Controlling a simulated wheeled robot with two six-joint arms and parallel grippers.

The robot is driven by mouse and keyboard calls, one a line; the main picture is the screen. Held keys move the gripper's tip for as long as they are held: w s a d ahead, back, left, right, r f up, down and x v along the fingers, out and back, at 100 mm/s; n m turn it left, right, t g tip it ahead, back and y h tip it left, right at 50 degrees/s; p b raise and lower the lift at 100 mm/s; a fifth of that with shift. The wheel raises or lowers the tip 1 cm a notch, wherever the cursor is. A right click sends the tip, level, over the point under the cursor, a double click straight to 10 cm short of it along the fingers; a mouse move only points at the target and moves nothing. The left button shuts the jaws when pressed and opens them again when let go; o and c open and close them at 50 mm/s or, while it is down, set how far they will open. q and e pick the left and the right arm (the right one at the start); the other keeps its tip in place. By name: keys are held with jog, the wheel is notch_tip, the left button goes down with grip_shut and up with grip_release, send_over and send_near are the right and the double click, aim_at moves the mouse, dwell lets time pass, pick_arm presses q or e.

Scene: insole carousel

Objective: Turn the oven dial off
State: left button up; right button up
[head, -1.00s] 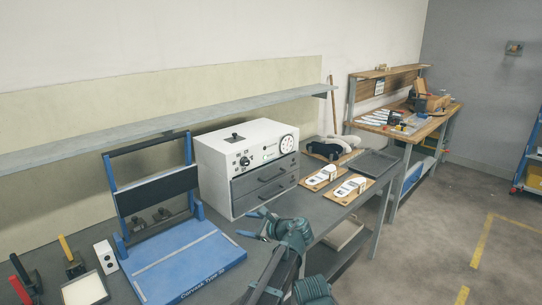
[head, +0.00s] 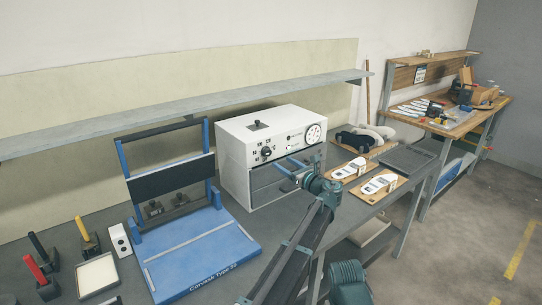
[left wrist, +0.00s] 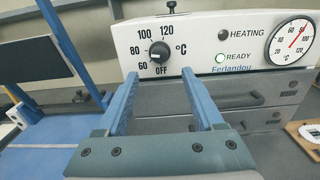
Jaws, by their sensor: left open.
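The oven (head: 228,135) is a white box with grey drawers on the grey bench. Its black dial (head: 266,152) is on the white front panel, and it also shows in the left wrist view (left wrist: 158,51), ringed by 60, 80, 100, 120 and OFF. I cannot tell for sure which mark the dial points to. My left gripper (head: 287,170) is open and empty in front of the oven, apart from the dial. In the left wrist view its blue fingers (left wrist: 160,80) spread below and to either side of the dial.
A blue press (head: 200,250) stands left of the oven. White insoles on wooden boards (head: 366,196) lie to its right. A shelf (head: 200,115) runs above.

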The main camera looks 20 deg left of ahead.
aim_at(269, 154)
pick_arm(q)
jog(key=x, duration=0.8)
jog(key=shift+w+a, duration=0.25)
jog(key=shift+a, duration=0.1)
grip_shut()
